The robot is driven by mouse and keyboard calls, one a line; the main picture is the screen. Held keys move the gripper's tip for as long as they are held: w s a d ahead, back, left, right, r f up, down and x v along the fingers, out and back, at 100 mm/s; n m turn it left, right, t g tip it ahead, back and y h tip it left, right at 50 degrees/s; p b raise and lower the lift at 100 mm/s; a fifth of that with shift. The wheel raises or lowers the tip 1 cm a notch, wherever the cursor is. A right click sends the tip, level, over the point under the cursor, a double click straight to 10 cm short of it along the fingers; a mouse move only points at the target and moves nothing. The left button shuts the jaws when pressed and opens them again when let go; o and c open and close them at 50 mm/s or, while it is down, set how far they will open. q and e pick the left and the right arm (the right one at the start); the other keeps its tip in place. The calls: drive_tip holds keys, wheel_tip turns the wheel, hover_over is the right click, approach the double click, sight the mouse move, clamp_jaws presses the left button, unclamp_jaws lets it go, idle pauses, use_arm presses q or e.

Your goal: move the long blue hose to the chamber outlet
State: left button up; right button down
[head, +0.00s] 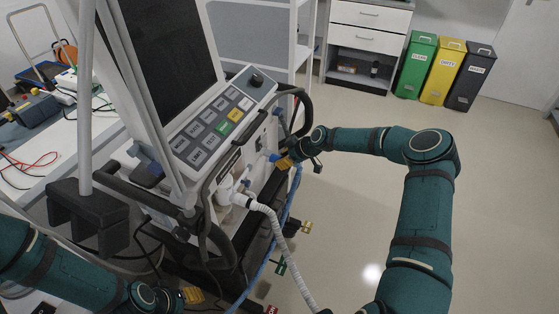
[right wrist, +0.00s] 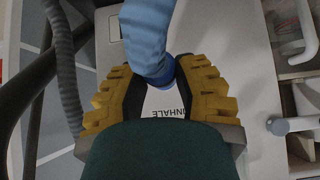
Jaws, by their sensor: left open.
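The long blue hose (head: 265,262) hangs down the front of the ventilator (head: 215,125) towards the floor. In the right wrist view the hose (right wrist: 147,30) ends in a dark blue cuff, over a white panel lettered INHALE. My right gripper (head: 284,162) is at the ventilator's side; in its wrist view (right wrist: 160,82) the yellow fingers press on both sides of the cuff. Whether the cuff is seated on a port is hidden. My left gripper (head: 192,296) is open, low at the bottom edge and partly cut off. I cannot clearly tell the chamber outlet.
A white corrugated hose (head: 282,235) runs from a white fitting (head: 225,190) down the ventilator's front. Small coloured tags hang near its base. A bench with tools and cables (head: 40,110) is at left. Green, yellow and dark bins (head: 443,72) stand at the back.

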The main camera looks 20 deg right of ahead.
drive_tip(key=shift+s+d+f, duration=0.15)
drive_tip(key=shift+s, duration=0.15)
idle(0.6)
drive_tip(key=shift+d, duration=0.1)
drive_tip(key=shift+s+d, duration=1.6)
drive_tip(key=shift+s, duration=0.15)
